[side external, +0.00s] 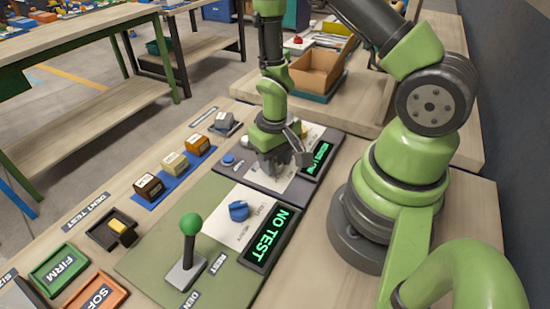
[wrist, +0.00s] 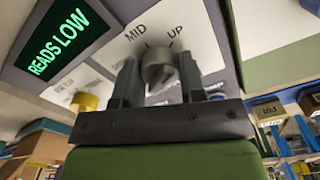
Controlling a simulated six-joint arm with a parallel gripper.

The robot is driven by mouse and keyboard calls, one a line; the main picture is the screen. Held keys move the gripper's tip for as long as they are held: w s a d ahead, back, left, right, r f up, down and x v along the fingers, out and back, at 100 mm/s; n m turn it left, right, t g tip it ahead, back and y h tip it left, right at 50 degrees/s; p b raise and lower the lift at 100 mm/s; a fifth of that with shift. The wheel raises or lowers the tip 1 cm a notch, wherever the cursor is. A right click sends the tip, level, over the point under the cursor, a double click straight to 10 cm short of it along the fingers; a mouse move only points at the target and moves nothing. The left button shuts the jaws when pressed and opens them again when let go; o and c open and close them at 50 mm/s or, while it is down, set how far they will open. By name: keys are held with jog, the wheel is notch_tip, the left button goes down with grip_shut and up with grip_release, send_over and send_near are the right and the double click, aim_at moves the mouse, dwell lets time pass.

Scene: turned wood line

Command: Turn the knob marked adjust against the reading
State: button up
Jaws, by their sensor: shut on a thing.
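A grey knob (wrist: 157,66) sits on a white dial card with the marks MID and UP beside it in the wrist view. No "adjust" label is readable there. My gripper (wrist: 158,80) is shut on this knob, one finger on each side. A lit panel (wrist: 68,38) to its left reads READS LOW in green. In the side view my gripper (side external: 284,160) is down at the far grey panel and hides the knob. That panel's display (side external: 318,158) is partly covered.
A yellow knob (wrist: 84,102) is on the same panel. Nearer stand a blue knob (side external: 238,210), a display reading NO TEST (side external: 267,238) and an upright green-balled lever (side external: 190,225). Blocks (side external: 174,163) sit on a blue strip; a cardboard box (side external: 312,72) is behind.

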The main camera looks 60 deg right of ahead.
jog(key=o, duration=0.9)
notch_tip(320, 180, up, 10)
jog(key=shift+f, duration=0.1)
jog(key=s+a+r+t, duration=0.2)
jog(key=r, duration=0.4)
jog(key=s+a+r+t+y, duration=0.1)
jog(key=s+a+r+t, duration=0.1)
jog(key=r, duration=0.5)
jog(key=s+a+r+t+y, duration=0.1)
jog(key=s+a+r+t, duration=0.1)
jog(key=r, duration=0.5)
jog(key=shift+s+a+t, duration=0.2)
jog(key=shift+s+t, duration=0.1)
jog(key=shift+s, duration=0.35)
jog(key=shift+s+a+t, duration=0.2)
jog(key=shift+s+t, duration=0.1)
jog(key=shift+s, duration=0.3)
